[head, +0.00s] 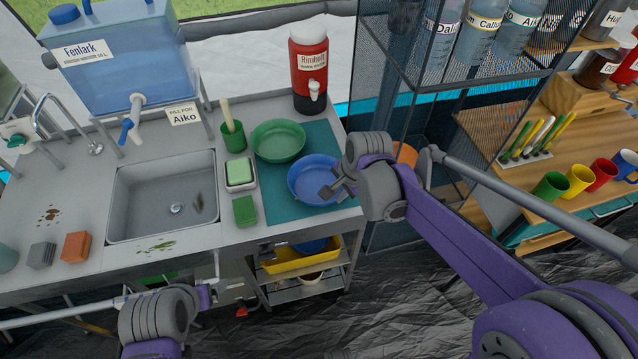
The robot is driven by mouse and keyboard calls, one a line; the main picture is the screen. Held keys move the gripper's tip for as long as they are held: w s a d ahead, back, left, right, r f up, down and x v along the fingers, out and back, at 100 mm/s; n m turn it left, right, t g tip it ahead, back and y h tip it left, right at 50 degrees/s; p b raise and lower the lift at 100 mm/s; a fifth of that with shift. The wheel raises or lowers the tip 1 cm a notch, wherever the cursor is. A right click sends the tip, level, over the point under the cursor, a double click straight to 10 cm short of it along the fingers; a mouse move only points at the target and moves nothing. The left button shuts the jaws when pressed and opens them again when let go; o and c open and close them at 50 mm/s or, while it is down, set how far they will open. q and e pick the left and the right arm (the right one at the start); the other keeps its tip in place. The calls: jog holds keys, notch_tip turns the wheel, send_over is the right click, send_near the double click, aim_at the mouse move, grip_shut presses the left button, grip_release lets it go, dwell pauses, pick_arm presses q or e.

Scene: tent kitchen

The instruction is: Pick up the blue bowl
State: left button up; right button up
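The blue bowl (311,174) sits on the teal mat (325,135) at the right end of the steel counter, just in front of the green bowl (278,141). My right gripper (328,193) reaches in from the right. Its fingertips overlap the bowl's right front part in the picture; whether they touch it, and whether they are open or shut, is too small to tell. My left gripper (215,262) is low at the counter's front edge, left of the bowl, seen nearly edge-on. Its finger state is unclear.
A red drink dispenser (309,70) stands behind the bowls. A green sponge (245,210), a soap tray (240,173) and a sink (165,196) lie to the left. A mesh shelf (395,110) rises close on the right. A yellow tub (300,257) is on the shelf below.

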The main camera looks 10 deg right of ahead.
jog(key=shift+x, duration=0.8)
jog(key=x, duration=0.5)
jog(key=shift+w+d, duration=0.3)
jog(key=shift+w, duration=0.05)
grip_shut()
jog(key=shift+s, duration=0.1)
dwell(0.5)
notch_tip(320, 180, up, 10)
jog(key=shift+f+p, duration=0.1)
jog(key=shift+p, duration=0.2)
